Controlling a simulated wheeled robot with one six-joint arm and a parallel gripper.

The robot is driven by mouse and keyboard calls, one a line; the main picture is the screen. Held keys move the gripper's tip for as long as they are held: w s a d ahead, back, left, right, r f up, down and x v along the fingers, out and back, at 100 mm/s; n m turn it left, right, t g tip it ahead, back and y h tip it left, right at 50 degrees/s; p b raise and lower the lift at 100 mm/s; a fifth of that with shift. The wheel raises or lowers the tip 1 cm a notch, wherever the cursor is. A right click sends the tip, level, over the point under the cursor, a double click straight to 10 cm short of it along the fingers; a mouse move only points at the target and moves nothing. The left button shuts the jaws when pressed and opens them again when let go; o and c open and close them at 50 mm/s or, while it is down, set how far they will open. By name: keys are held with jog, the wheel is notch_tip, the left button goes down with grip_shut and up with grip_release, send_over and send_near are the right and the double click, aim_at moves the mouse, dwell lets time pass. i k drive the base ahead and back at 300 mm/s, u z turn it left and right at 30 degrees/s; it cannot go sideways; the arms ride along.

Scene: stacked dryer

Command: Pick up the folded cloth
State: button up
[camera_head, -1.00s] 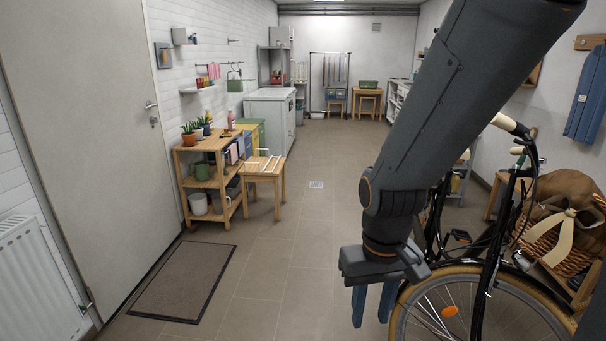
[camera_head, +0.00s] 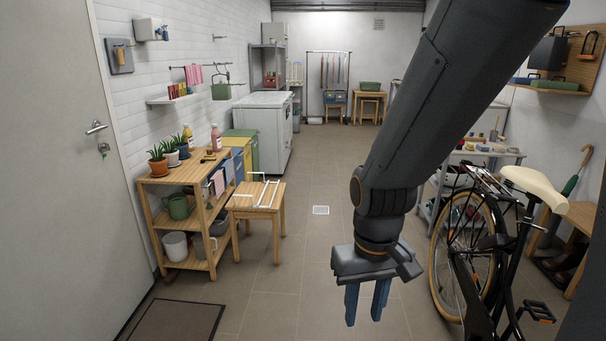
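I cannot make out a folded cloth for certain in this view. A pink cloth (camera_head: 217,183) hangs at the right side of the wooden shelf, with a blue one (camera_head: 229,172) beside it; both hang rather than lie folded. My gripper (camera_head: 367,313) points down over the tiled floor, right of the middle. Its two blue fingers are apart with nothing between them. It is well away from the cloths and touches nothing.
A wooden shelf (camera_head: 188,179) with plants and pots and a wooden stool (camera_head: 257,202) stand at left. A bicycle (camera_head: 478,235) stands close at right. A white chest appliance (camera_head: 265,130) is farther back.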

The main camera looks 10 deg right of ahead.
aim_at(482, 146)
jog(key=i, duration=2.7)
jog(key=z, duration=0.95)
jog(key=i, duration=2.95)
jog(key=z, duration=1.8)
jog(key=i, duration=1)
